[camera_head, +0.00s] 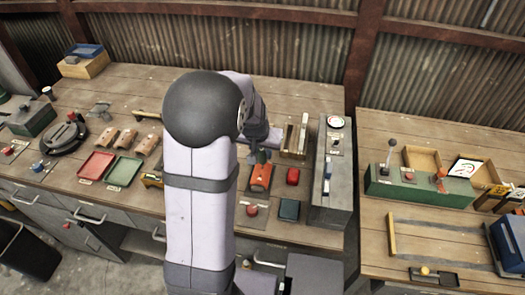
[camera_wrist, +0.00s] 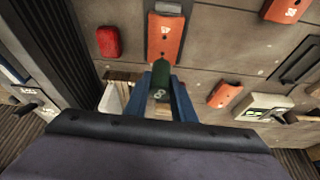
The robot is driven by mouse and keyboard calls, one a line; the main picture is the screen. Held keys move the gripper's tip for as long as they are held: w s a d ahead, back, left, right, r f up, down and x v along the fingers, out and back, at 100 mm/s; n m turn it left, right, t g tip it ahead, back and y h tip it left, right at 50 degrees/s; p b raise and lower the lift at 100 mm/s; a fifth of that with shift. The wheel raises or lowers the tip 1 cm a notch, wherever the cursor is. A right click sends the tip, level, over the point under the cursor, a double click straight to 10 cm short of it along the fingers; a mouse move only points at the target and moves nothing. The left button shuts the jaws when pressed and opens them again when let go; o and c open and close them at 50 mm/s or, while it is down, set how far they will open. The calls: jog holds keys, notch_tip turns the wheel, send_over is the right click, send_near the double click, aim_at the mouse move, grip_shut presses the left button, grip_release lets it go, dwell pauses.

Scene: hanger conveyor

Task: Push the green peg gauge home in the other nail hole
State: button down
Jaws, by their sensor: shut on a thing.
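My gripper (camera_wrist: 160,88) shows in the wrist view with its two blue fingers shut on the green peg gauge (camera_wrist: 160,74), which has a pale mark on its near end. The gauge's far end lies over or against the near edge of an orange block (camera_wrist: 166,40) with a white mark. In the head view my gripper (camera_head: 262,155) is just above the orange block (camera_head: 261,178), and the gauge cannot be made out.
A red block (camera_head: 292,176) sits right of the orange block, with a dark teal box (camera_head: 288,210) and a red knob (camera_head: 252,211) nearer. A wooden rack (camera_head: 294,140) and a tall grey unit (camera_head: 330,180) stand close on the right. Red and green trays (camera_head: 123,172) lie left.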

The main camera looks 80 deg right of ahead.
aim_at(262, 158)
jog(key=shift+f+b, duration=1.3)
jog(key=shift+f, duration=0.35)
dwell(1.0)
jog(key=c, duration=1.7)
grip_release()
jog(key=shift+c, duration=0.2)
jog(key=o, duration=0.6)
jog(key=shift+c, duration=0.2)
jog(key=shift+r, duration=0.1)
jog(key=shift+r+p, duration=2.5)
jog(key=shift+r, duration=0.45)
